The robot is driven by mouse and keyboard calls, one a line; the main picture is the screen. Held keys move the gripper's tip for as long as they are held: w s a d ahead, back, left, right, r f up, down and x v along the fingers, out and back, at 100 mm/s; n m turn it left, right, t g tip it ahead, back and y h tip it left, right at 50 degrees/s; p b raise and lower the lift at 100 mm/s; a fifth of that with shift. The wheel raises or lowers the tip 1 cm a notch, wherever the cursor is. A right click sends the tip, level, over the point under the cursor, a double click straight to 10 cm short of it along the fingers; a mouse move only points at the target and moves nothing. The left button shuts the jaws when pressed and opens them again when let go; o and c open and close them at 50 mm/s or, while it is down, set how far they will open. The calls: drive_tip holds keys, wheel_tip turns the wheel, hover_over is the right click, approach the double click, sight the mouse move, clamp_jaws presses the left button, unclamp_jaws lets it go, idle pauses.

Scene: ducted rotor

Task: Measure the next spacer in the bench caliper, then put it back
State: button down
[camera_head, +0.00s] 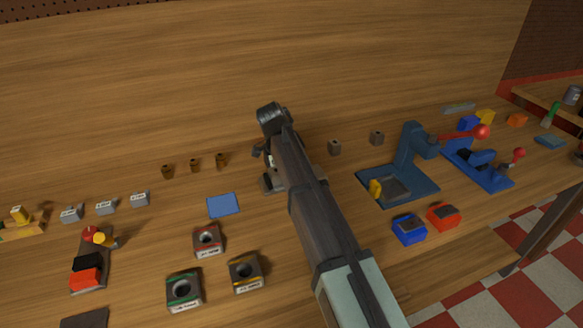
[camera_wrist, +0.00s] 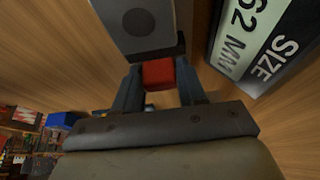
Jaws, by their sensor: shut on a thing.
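In the wrist view, my gripper (camera_wrist: 158,88) is shut on a small red block (camera_wrist: 158,72). Just beyond the red block is a grey block (camera_wrist: 148,18) with a dark round spot; I cannot tell whether they are joined. A readout panel (camera_wrist: 252,42) at the right edge shows "SIZE" and "62 MM", with its start cut off. In the head view my arm hides the fingertips and most of a grey device (camera_head: 268,184); I cannot make out its jaws or any spacer in them. Small brown cylinders (camera_head: 195,165) stand upright at the left.
Trays with red (camera_head: 208,241), green (camera_head: 184,291) and yellow (camera_head: 245,273) trim lie in front, near a blue mat (camera_head: 222,205).

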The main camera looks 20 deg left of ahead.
drive_tip(key=shift+w+d, duration=0.15)
drive_tip(key=shift+w, duration=0.05)
drive_tip(key=c, duration=0.7)
unclamp_jaws()
drive_tip(key=v, duration=1.4)
drive_tip(key=shift+f, duration=0.1)
